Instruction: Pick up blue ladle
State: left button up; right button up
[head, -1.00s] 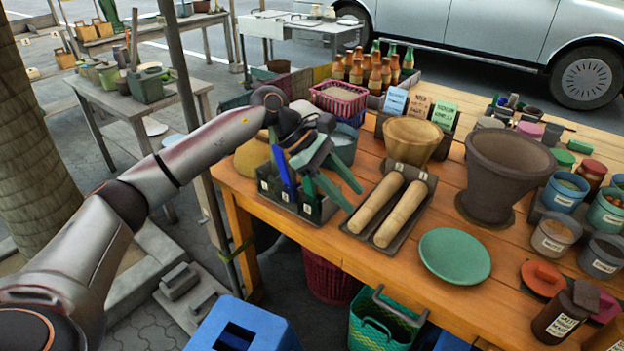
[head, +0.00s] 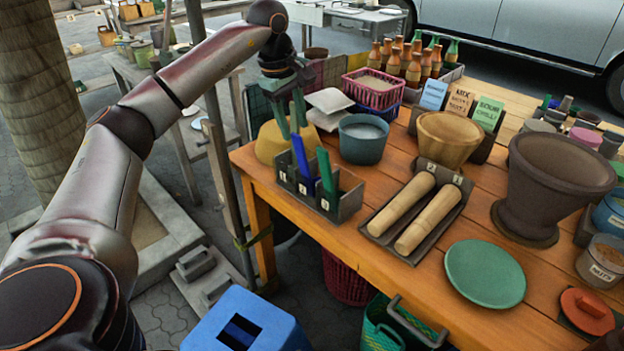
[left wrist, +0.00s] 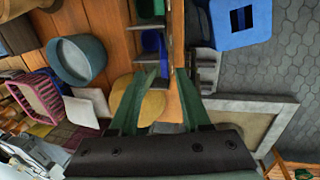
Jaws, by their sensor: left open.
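The blue ladle (head: 301,160) stands in a grey compartmented holder (head: 347,207) at the table's left corner, its handle up. A green ladle (head: 325,172) stands to its right in the same holder. The blue ladle also shows in the left wrist view (left wrist: 154,42), ahead of my fingers, partly hidden by the holder's walls. My left gripper (head: 290,118) is open and empty, with green fingers pointing down. In the head view it appears just above and behind the blue handle, apart from it. Its fingers also show in the left wrist view (left wrist: 158,95). My right gripper is not in view.
A yellow rounded item (head: 272,145) and a blue-grey pot (head: 363,139) stand behind the holder. A tray with two wooden pestles (head: 425,215), a wooden bowl (head: 447,138) and a big clay mortar (head: 560,170) are to the right. A blue stool (head: 262,312) stands below.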

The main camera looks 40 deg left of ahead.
pick_arm(q)
jog(key=x, duration=0.5)
jog(key=shift+s+d+f+b, duration=0.25)
jog(key=shift+s+f+b, duration=0.05)
jog(key=shift+f+b, duration=0.05)
jog(key=shift+c, duration=0.2)
grip_shut()
dwell(1.0)
